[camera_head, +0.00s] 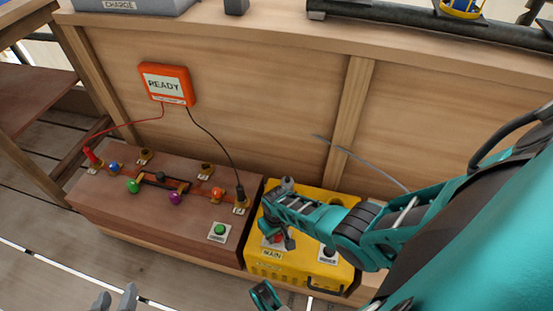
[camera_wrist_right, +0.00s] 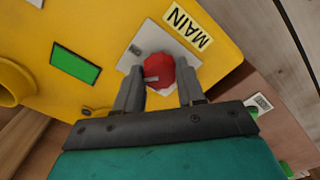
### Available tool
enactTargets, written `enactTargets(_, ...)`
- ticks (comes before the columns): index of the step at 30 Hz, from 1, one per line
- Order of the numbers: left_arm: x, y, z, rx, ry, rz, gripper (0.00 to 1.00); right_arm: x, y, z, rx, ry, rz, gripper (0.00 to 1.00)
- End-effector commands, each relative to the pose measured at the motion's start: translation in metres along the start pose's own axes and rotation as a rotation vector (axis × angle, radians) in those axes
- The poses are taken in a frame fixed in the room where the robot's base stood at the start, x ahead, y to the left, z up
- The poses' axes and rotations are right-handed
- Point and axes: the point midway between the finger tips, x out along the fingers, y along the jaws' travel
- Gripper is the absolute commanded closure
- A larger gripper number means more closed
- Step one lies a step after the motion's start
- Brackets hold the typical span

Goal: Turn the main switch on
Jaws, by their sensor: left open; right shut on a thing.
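The main switch is a red knob (camera_wrist_right: 158,72) on a pale plate on a yellow box (camera_head: 258,262), beside a MAIN label (camera_wrist_right: 188,28). In the right wrist view my right gripper (camera_wrist_right: 160,88) has its two grey fingers on either side of the knob, shut on it. In the head view my right gripper (camera_head: 280,243) reaches down over the yellow box and hides most of the knob, with a little red showing. My left gripper (camera_head: 115,299) shows at the bottom left edge, open and empty, with only its fingertips in view.
A brown bench block (camera_head: 120,215) with coloured balls, terminals and a green button (camera_head: 219,230) stands left of the yellow box. Red and black wires run from it to an orange READY meter (camera_head: 166,84) on the wooden wall.

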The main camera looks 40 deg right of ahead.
Motion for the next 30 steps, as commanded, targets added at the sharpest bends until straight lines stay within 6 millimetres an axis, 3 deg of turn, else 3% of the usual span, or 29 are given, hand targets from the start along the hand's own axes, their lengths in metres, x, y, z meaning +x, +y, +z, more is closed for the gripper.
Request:
enactTargets(18, -0.0050, -0.0011, -0.0050, 0.002, 0.005, -0.004, 0.57, 0.0000, -0.0006, 0.0012, 0.570, -0.004, 0.000, 0.92)
enactTargets(30, -0.0053, -0.0016, -0.0033, 0.003, 0.000, -0.006, 0.57, 0.0006, -0.0008, 0.0014, 0.805, -0.004, 0.000, 0.92)
